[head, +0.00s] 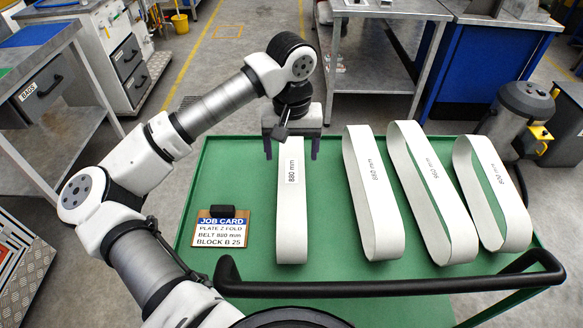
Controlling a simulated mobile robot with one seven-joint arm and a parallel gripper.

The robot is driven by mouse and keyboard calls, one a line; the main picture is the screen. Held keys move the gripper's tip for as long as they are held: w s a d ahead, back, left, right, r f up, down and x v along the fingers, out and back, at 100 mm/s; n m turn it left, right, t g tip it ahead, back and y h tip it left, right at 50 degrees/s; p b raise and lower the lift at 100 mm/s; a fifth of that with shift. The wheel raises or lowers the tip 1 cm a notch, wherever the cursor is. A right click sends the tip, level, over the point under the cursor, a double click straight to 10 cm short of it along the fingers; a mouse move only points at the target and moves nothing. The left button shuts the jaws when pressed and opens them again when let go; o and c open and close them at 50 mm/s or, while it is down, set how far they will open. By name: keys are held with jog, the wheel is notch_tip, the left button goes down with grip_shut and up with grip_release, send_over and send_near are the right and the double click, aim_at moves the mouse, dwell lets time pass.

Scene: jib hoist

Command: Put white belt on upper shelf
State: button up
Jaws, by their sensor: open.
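Several white belt loops lie on a green cart top (335,175). The leftmost white belt (291,215) carries an "880 mm" label and lies lengthwise, pointing away from me. My gripper (291,152) is open above its far end, with one finger on each side of the belt in the picture. I cannot tell how high the fingers are above it. The other belts are a second (372,185), a third (430,195) and a fourth (490,190); their labels are small and hard to read. I cannot tell which surface in view is the upper shelf.
A job card (222,228) on the cart reads "BELT 880 mm". A black handle bar (390,288) crosses the cart's near edge. A metal bench (385,60) stands behind, a shelved bench (50,100) at left, and a grey vacuum-like machine (520,115) at right.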

jog(key=shift+r+b, duration=0.3)
jog(key=shift+r, duration=2.1)
